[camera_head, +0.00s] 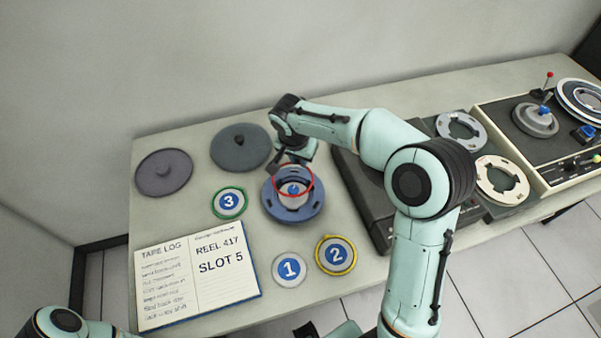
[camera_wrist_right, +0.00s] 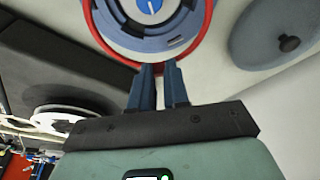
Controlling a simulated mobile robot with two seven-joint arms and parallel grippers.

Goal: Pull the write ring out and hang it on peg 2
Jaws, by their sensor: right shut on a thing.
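The red write ring (camera_head: 307,194) is in the jaws of my right gripper (camera_head: 293,168). It appears raised and tilted over the blue tape reel (camera_head: 293,214), around the line of sight to its hub. In the right wrist view, my right gripper (camera_wrist_right: 160,72) is shut on the near edge of the red ring (camera_wrist_right: 196,56), with the reel (camera_wrist_right: 178,42) behind it. Peg 2 (camera_head: 336,256) is a blue numbered disc with a yellow rim. A dark and teal part at the bottom edge may be my left gripper (camera_head: 306,330); its jaws are unclear.
Peg 1 (camera_head: 289,269) is left of peg 2, and green-rimmed peg 3 (camera_head: 229,202) is left of the reel. An open tape log (camera_head: 197,270) lies at front left. Two dark round lids (camera_head: 164,172) sit behind. A tape deck (camera_head: 500,130) stands at right.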

